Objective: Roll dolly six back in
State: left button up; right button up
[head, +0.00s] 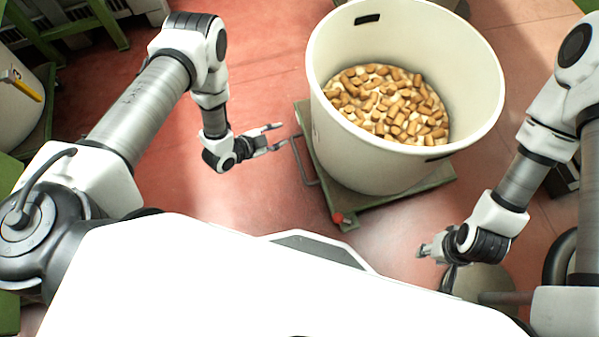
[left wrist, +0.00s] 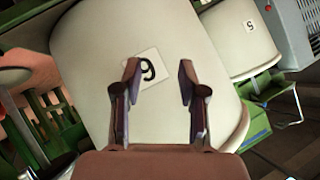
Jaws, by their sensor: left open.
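A large white tub (head: 365,160), holding many cork stoppers (head: 390,105), stands on a green dolly (head: 420,190). A grey bar handle (head: 300,160) sticks out from the dolly's left side. My left gripper (head: 281,136) is open, its fingertips close to the handle's upper end; I cannot tell whether they touch. The left wrist view shows its open fingers (left wrist: 158,80) in front of a white tub wall with a number label (left wrist: 147,69), which looks like a 6 or 9 from this angle. My right gripper (head: 428,250) is low at the right, its fingers unclear.
In the left wrist view another white tub with a label 5 (left wrist: 249,25) stands at the right. At the head view's left edge is another tub (head: 20,110). Red floor (head: 265,60) left of the dolly is clear.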

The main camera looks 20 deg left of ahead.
aim_at(299, 159)
pick_arm(q)
jog(key=f+m+h+b, duration=0.3)
jog(key=f+m+b, duration=0.2)
jog(key=f+b, duration=0.2)
jog(key=f+m+t+h+b, duration=0.1)
jog(key=f+m+h+b, duration=0.2)
jog(key=f+m+b, duration=0.2)
jog(key=f+m+h+b, duration=0.4)
jog(key=f+m+b, duration=0.1)
jog(key=f+b, duration=0.5)
jog(key=shift+a+f+t, duration=0.25)
jog(key=shift+f+t, duration=0.05)
jog(key=shift+f, duration=0.65)
jog(key=shift+s+f+m+h, duration=0.1)
jog(key=shift+s+m+h, duration=0.1)
jog(key=shift+m+h, duration=0.15)
jog(key=shift+d+m+b, duration=0.1)
jog(key=shift+m+b, duration=0.15)
jog(key=shift+b, duration=0.05)
jog(key=b+x, duration=0.2)
jog(key=x, duration=0.5)
jog(key=shift+w+d+r, duration=0.1)
jog(key=shift+d+r, duration=0.1)
jog(key=shift+r, duration=0.15)
grip_shut()
pick_arm(e)
notch_tip(299, 159, down, 29)
jog(key=shift+w, duration=0.4)
